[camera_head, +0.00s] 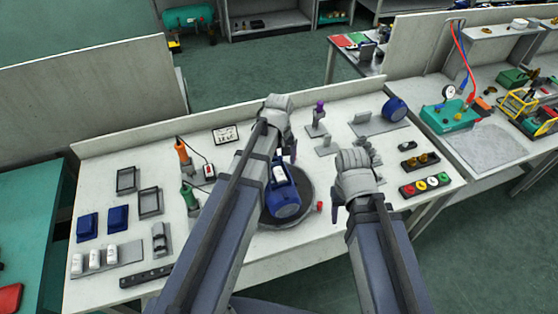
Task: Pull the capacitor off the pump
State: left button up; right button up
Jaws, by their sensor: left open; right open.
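The blue pump (285,208) sits on a dark round turntable (308,203) at the middle of the bench. A white cylindrical part (279,174), which looks like the capacitor, lies on top of the pump. My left gripper (291,156) is open, pointing down just beyond the pump and close to the white part. I cannot tell whether it touches. My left forearm hides the pump's left side. My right gripper (337,204) is open and empty, to the right of the turntable. Its fingertips are mostly hidden by the hand.
Several white cylinders (95,258) stand on a grey holder at left, near blue covers (118,217) and grey frames (126,180). A button box (425,185) is at right. A small red part (320,206) lies beside the turntable.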

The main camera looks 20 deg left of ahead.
aim_at(279, 173)
pick_arm(q)
jog(key=shift+f+b, duration=1.5)
jog(key=shift+f, duration=0.25)
jog(key=shift+f, duration=0.2)
jog(key=shift+f+b, duration=0.5)
jog(key=shift+b, duration=0.2)
jog(key=shift+s+d+f, duration=0.1)
jog(key=shift+s, duration=0.05)
